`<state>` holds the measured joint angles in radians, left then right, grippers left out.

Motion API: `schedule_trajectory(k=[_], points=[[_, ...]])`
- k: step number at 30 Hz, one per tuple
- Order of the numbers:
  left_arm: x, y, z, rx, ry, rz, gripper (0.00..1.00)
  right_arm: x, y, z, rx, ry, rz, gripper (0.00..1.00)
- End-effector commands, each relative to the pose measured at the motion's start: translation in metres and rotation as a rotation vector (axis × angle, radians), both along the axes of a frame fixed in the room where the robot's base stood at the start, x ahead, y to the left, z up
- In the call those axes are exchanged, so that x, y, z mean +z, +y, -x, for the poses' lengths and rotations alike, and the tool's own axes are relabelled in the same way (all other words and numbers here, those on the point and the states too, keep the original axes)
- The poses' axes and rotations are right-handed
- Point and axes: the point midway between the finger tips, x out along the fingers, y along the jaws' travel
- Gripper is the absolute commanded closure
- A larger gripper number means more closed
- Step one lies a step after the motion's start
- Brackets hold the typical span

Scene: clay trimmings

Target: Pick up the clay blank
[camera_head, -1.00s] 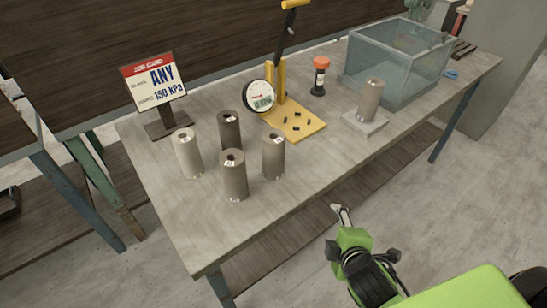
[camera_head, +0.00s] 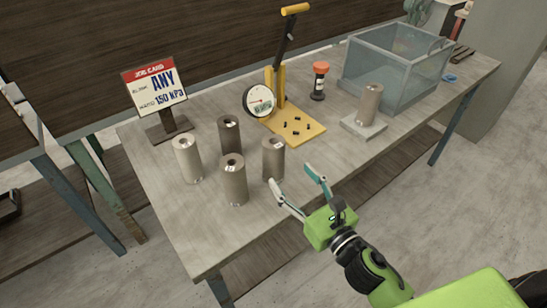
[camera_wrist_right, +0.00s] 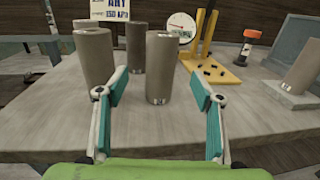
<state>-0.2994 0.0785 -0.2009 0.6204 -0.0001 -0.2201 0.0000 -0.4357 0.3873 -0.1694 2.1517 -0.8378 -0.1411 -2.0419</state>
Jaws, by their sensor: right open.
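Several upright clay cylinders stand on the table: a pale one (camera_head: 187,158), a dark one (camera_head: 229,134), a front one (camera_head: 233,180) and a right one (camera_head: 273,158). Another cylinder (camera_head: 369,104) stands on a pale slab (camera_head: 363,127). My right gripper (camera_head: 289,175) is open and empty, its fingertips in front of the right cylinder of the group. In the right wrist view that cylinder (camera_wrist_right: 163,68) stands centred beyond the open fingers (camera_wrist_right: 158,74); I cannot tell whether they touch it. My left gripper is not in view.
A job card (camera_head: 154,86) reads ANY, 150 kPa. A yellow press (camera_head: 292,122) with a gauge (camera_head: 258,100), an orange-capped bottle (camera_head: 319,80) and a clear bin (camera_head: 398,70) stand behind. The front cylinder (camera_wrist_right: 95,58) is close left of my fingers.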

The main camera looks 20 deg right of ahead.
Motion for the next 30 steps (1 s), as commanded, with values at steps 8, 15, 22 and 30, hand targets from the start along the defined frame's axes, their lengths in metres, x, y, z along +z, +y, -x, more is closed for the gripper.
schedule_trajectory(k=[8,15,22,30], points=[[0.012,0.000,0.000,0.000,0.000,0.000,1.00,0.001,0.008,-0.041,-0.002,0.000,-0.002,0.39],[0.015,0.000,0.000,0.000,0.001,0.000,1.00,0.000,0.012,-0.054,-0.002,0.002,-0.005,0.39],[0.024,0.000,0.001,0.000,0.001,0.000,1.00,-0.004,0.016,-0.082,-0.003,0.001,-0.006,0.39],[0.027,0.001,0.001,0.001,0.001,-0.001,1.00,-0.006,0.020,-0.102,-0.002,0.002,-0.005,0.39]])
